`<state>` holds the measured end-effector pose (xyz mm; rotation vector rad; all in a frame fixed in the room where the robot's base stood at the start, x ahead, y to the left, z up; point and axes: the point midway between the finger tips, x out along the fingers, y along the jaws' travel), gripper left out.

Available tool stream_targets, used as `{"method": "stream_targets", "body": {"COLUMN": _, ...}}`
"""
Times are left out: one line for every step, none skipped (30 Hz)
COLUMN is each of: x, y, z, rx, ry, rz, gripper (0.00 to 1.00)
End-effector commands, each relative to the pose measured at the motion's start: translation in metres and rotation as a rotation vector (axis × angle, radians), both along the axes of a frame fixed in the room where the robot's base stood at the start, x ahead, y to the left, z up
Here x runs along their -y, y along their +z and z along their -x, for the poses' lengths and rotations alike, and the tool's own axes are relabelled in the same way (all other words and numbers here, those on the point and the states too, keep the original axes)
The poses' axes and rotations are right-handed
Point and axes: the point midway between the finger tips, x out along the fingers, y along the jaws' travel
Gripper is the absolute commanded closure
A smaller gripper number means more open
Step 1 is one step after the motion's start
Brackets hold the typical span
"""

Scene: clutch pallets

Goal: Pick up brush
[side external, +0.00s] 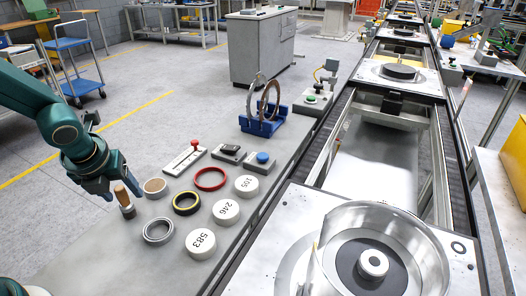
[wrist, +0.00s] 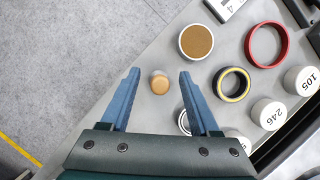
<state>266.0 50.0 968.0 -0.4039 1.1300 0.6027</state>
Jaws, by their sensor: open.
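The brush (side external: 122,195) stands upright near the left edge of the grey table, its light wooden handle up and its lower part dark. In the wrist view the brush (wrist: 160,84) shows end-on as a small tan disc between the two blue fingers. My gripper (side external: 112,188) is open and points down beside the handle; in the wrist view my gripper (wrist: 159,73) has a clear gap on both sides of the brush. I cannot tell the exact height of the fingertips against the handle.
A round brown-topped pot (side external: 155,186) stands close to the brush. A silver ring (side external: 158,231), a black-yellow ring (side external: 186,203), a red ring (side external: 210,179) and numbered white discs (side external: 226,211) lie to the right. Grey floor lies left of the table edge.

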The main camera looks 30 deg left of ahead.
Motion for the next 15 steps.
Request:
{"method": "stream_targets", "body": {"x": 0.0, "y": 0.0001, "z": 0.0, "rx": 0.0, "ry": 0.0, "rz": 0.0, "gripper": 0.38}}
{"method": "stream_targets", "body": {"x": 0.0, "y": 0.0002, "z": 0.0, "rx": 0.0, "ry": 0.0, "rz": 0.0, "gripper": 0.42}}
{"method": "stream_targets", "body": {"x": 0.0, "y": 0.0002, "z": 0.0, "rx": 0.0, "ry": 0.0, "rz": 0.0, "gripper": 0.57}}
{"method": "stream_targets", "body": {"x": 0.0, "y": 0.0002, "z": 0.0, "rx": 0.0, "ry": 0.0, "rz": 0.0, "gripper": 0.68}}
{"method": "stream_targets", "body": {"x": 0.0001, "y": 0.0002, "z": -0.0001, "rx": 0.0, "ry": 0.0, "rz": 0.0, "gripper": 0.8}}
{"method": "stream_targets", "body": {"x": 0.0001, "y": 0.0002, "z": -0.0001, "rx": 0.0, "ry": 0.0, "rz": 0.0, "gripper": 0.95}}
{"method": "stream_targets", "body": {"x": 0.0001, "y": 0.0003, "z": 0.0, "rx": 0.0, "ry": 0.0, "rz": 0.0, "gripper": 1.0}}
{"method": "stream_targets", "body": {"x": 0.0001, "y": 0.0003, "z": 0.0, "rx": 0.0, "ry": 0.0, "rz": 0.0, "gripper": 1.0}}
{"method": "stream_targets", "body": {"x": 0.0001, "y": 0.0003, "z": 0.0, "rx": 0.0, "ry": 0.0, "rz": 0.0, "gripper": 1.0}}
{"method": "stream_targets", "body": {"x": 0.0001, "y": 0.0003, "z": 0.0, "rx": 0.001, "ry": 0.0, "rz": -0.001, "gripper": 1.0}}
{"method": "stream_targets", "body": {"x": 0.0001, "y": 0.0003, "z": 0.0, "rx": 0.001, "ry": 0.0, "rz": -0.001, "gripper": 1.0}}
{"method": "stream_targets", "body": {"x": 0.0001, "y": 0.0003, "z": 0.0, "rx": 0.001, "ry": 0.0, "rz": -0.001, "gripper": 1.0}}
{"method": "stream_targets", "body": {"x": 0.0001, "y": 0.0003, "z": 0.0, "rx": 0.001, "ry": 0.0, "rz": -0.001, "gripper": 1.0}}
{"method": "stream_targets", "body": {"x": 0.0001, "y": 0.0004, "z": 0.0, "rx": 0.001, "ry": 0.0, "rz": -0.001, "gripper": 1.0}}
{"method": "stream_targets", "body": {"x": 0.0, "y": 0.0007, "z": -0.0001, "rx": 0.001, "ry": 0.0, "rz": -0.001, "gripper": 1.0}}
